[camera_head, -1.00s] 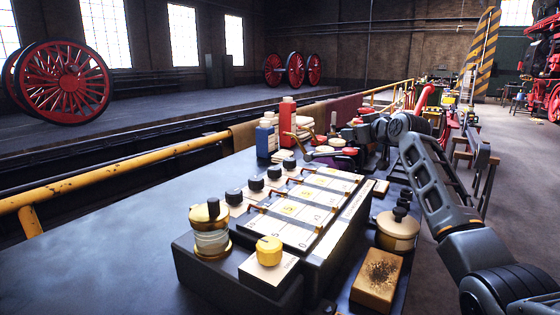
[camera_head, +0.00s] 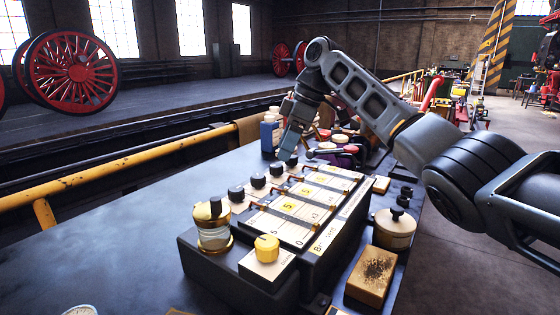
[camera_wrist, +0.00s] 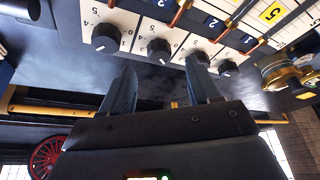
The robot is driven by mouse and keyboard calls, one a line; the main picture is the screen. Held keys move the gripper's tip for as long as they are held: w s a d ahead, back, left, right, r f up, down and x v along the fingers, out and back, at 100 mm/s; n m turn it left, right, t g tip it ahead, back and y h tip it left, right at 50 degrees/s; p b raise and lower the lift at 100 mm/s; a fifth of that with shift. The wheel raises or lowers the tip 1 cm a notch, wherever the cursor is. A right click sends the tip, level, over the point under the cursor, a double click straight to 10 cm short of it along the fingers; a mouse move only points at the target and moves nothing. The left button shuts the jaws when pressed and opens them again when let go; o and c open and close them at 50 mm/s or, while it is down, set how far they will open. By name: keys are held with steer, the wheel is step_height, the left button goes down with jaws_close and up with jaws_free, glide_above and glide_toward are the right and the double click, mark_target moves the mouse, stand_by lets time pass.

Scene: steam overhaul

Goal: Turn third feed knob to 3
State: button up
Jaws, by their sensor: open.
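A dark box with a cream numbered panel (camera_head: 312,207) stands on the bench. Black feed knobs (camera_head: 257,180) line its left side in the head view. In the wrist view, I see knobs at the far end (camera_wrist: 105,38), in the middle (camera_wrist: 159,51) and nearest the brass jar (camera_wrist: 228,68). Another knob is partly hidden by the right fingertip. My gripper (camera_head: 288,157) points down at the far end of the row. In the wrist view, my gripper (camera_wrist: 163,66) is open, with the middle knob framed between its fingers; contact cannot be told. Pointer readings are unclear.
A brass-capped jar (camera_head: 214,226) and a yellow knob (camera_head: 267,247) sit at the box's near end. A blue container (camera_head: 269,135) stands behind. The bench's left side is mostly clear.

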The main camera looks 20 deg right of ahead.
mark_target(277, 165)
steer(key=shift+x, duration=2.35)
steer(key=c, duration=1)
